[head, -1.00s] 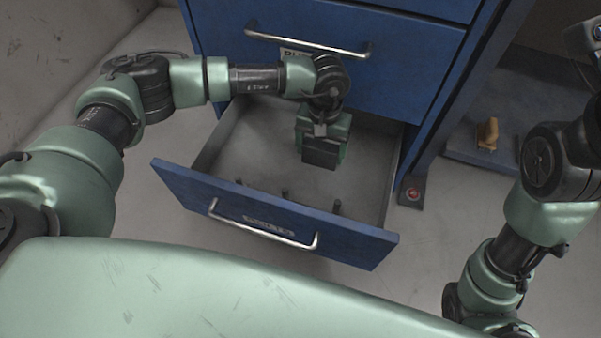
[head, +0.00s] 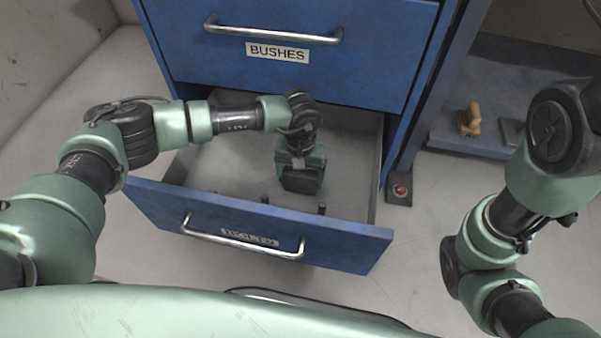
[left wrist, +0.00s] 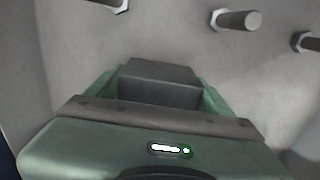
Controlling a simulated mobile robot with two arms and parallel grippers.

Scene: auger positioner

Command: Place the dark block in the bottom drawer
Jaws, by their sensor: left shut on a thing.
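The bottom drawer (head: 345,236) of the blue cabinet is pulled open in the head view. My left gripper (head: 300,172) is inside the drawer's outline, towards its right half, pointing down. It is shut on the dark block (head: 300,182), a dark grey box. In the left wrist view the block (left wrist: 158,82) sticks out beyond the gripper's edge, with green finger parts on both sides. Whether the block touches the drawer floor (left wrist: 170,30) I cannot tell. My right gripper is out of view; only its arm shows at the right.
Several bolt-like pegs (left wrist: 240,20) stand in the drawer near its front panel. Above is a closed drawer labelled BUSHES (head: 277,53). A tan object (head: 470,120) lies on a blue shelf at the right. A red button box (head: 400,190) sits beside the drawer.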

